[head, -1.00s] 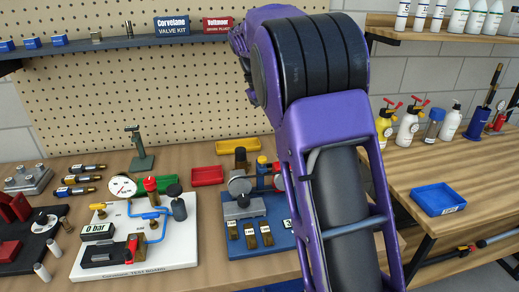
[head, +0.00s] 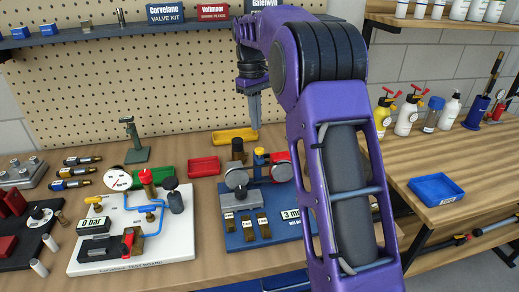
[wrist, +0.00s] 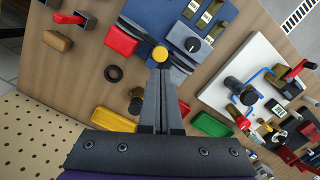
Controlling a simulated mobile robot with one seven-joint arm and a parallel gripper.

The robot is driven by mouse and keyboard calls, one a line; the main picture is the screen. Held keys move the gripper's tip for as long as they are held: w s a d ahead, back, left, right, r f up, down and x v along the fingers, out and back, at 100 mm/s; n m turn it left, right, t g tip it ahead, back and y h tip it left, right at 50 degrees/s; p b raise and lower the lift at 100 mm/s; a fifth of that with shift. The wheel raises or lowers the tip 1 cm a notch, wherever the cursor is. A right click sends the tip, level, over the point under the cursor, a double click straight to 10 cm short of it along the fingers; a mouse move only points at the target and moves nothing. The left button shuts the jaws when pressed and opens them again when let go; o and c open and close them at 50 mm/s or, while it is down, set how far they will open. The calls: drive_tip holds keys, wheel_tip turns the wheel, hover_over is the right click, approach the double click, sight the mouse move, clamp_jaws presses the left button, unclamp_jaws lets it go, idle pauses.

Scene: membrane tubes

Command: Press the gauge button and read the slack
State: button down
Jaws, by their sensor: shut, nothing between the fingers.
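A blue board (head: 236,240) carries two grey round drums, a red block, brass tags and a white readout (head: 291,214) reading "3 m", its right end partly hidden by my arm. A yellow round button (head: 259,152) stands at the board's back; it also shows in the wrist view (wrist: 160,54). My gripper (head: 256,127) is shut and empty, pointing down behind and above the board. In the wrist view my closed fingertips (wrist: 160,72) lie just below the yellow button in the picture; I cannot tell whether they touch it.
A white test board (head: 180,247) with a dial gauge (head: 118,179) and "0 bar" readout stands left. Yellow (head: 222,141), red (head: 203,166) and green (head: 150,177) trays lie behind. A green stand (head: 134,145) rises at back left. A blue tray (head: 436,190) sits on the right bench.

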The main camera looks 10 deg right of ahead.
sight(258, 148)
drive_tip(key=f, duration=0.2)
drive_tip(key=f+b, duration=0.1)
drive_tip(key=f, duration=0.1)
drive_tip(key=shift+s+d+b, duration=0.1)
drive_tip(key=shift+s+b, duration=0.1)
drive_tip(key=shift+b, duration=0.1)
drive_tip(key=shift+s+f+b, duration=0.1)
drive_tip(key=shift+f+b, duration=0.65)
drive_tip(key=shift+b, duration=0.15)
drive_tip(key=shift+f+b, duration=0.35)
drive_tip(key=shift+f, duration=0.4)
drive_tip(key=w+p, duration=0.1)
drive_tip(key=p, duration=0.1)
drive_tip(key=w+a+r+p, duration=0.1)
drive_tip(key=p, duration=0.1)
drive_tip(key=shift+w+a, duration=0.25)
drive_tip(key=shift+w, duration=0.1)
drive_tip(key=shift+r, duration=0.15)
